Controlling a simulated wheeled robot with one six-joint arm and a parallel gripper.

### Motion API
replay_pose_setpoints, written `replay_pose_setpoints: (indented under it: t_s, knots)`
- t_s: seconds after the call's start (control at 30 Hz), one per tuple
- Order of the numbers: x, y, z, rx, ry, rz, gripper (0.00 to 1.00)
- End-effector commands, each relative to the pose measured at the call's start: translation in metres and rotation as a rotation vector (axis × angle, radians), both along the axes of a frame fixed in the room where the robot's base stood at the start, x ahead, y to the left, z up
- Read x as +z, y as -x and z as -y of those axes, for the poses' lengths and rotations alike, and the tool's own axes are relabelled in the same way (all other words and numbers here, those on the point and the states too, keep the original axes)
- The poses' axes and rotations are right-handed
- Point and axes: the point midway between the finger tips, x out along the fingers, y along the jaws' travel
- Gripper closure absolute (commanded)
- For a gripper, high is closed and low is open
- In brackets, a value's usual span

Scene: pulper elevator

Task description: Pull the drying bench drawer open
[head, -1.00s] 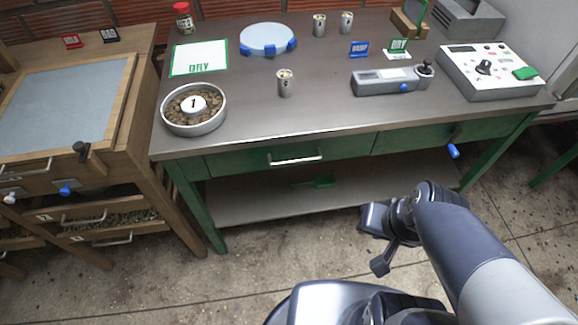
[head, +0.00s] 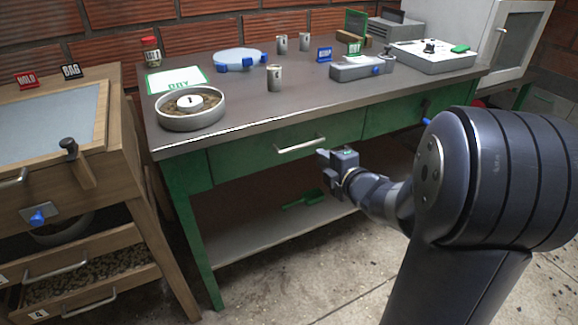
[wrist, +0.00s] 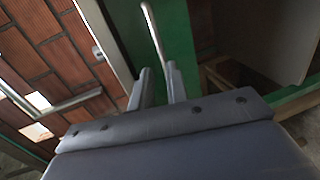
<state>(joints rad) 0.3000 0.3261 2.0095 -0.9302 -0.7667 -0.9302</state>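The green bench (head: 190,200) has a closed-looking drawer (head: 250,158) with a silver bar handle (head: 300,143) under its grey top. My gripper (head: 327,155) is just below and right of the handle's right end in the head view. In the wrist view the two fingers (wrist: 158,82) stand apart with a gap between them. A silver bar (wrist: 152,38), apparently the handle, runs in front of this gap against a green panel (wrist: 177,35). I cannot tell whether it lies between the fingertips. Nothing is seen gripped.
A bean pan (head: 190,120), cups and devices stand on the bench top. A wooden unit (head: 110,130) with drawers partly open stands at left. A lower shelf (head: 270,235) holds a green scoop (head: 303,198). A blue lever (head: 428,121) shows at the bench's right.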

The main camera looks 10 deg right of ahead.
Motion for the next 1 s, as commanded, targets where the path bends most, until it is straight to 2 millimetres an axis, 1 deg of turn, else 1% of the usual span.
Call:
replay_pose_setpoints:
  t_s: [0.17,0.27,0.5,0.6,0.7,0.8,1.0]
  knots:
    - [-0.004,-0.014,-0.006,0.018,0.01,0.01,0.84]
    - [-0.009,-0.029,-0.012,0.018,0.01,0.007,0.84]
    - [-0.017,-0.072,-0.025,0.015,0.008,0.007,0.84]
    - [-0.019,-0.085,-0.029,0.015,0.008,0.008,0.84]
    - [-0.021,-0.094,-0.032,0.014,0.008,0.007,0.84]
    - [-0.021,-0.099,-0.034,0.013,0.008,0.008,0.84]
    - [-0.021,-0.101,-0.034,0.013,0.007,0.006,0.84]
